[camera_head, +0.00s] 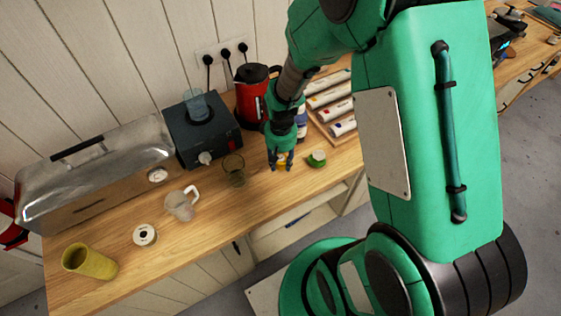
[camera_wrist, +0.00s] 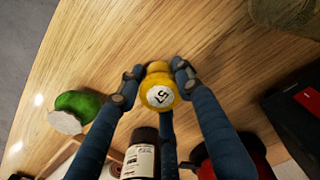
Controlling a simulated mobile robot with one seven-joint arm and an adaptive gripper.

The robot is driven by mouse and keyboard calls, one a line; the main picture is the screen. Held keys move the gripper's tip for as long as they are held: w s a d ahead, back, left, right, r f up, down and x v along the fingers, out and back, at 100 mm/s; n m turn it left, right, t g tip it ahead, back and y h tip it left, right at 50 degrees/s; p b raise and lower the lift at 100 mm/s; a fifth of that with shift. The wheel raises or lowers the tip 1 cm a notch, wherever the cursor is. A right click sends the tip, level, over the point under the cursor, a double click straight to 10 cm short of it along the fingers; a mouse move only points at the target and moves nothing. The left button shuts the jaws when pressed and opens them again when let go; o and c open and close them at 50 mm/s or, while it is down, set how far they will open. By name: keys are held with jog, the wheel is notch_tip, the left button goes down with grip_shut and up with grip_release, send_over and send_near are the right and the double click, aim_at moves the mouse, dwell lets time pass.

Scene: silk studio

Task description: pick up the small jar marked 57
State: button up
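The small jar marked 57 (camera_wrist: 159,93) is yellow-orange, with a white label on its upward face, in the middle of the wrist view. In the head view the jar (camera_head: 282,161) shows partly between my fingertips, low over the wooden counter. My gripper (camera_wrist: 157,82) has its three dark fingers spread around the jar, one on each side and one at the lower edge. The side fingertips look close to the jar with narrow gaps. I see no clear contact. The jar seems to stand on the counter (camera_head: 225,212). My gripper (camera_head: 281,165) points downward in the head view.
A green jar (camera_head: 317,158) stands just right of my gripper. A brownish glass (camera_head: 234,172) and a clear mug (camera_head: 181,206) stand left. The counter's front edge is near.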

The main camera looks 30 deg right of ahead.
aim_at(282, 159)
jog(key=shift+r, duration=0.1)
dwell(0.3)
jog(key=shift+r, duration=0.5)
jog(key=r, duration=0.1)
jog(key=r+p, duration=0.1)
jog(key=shift+s+r, duration=0.3)
jog(key=shift+s, duration=0.1)
jog(key=s+a+r+p, duration=0.1)
jog(key=s+a, duration=0.2)
jog(key=s, duration=1.2)
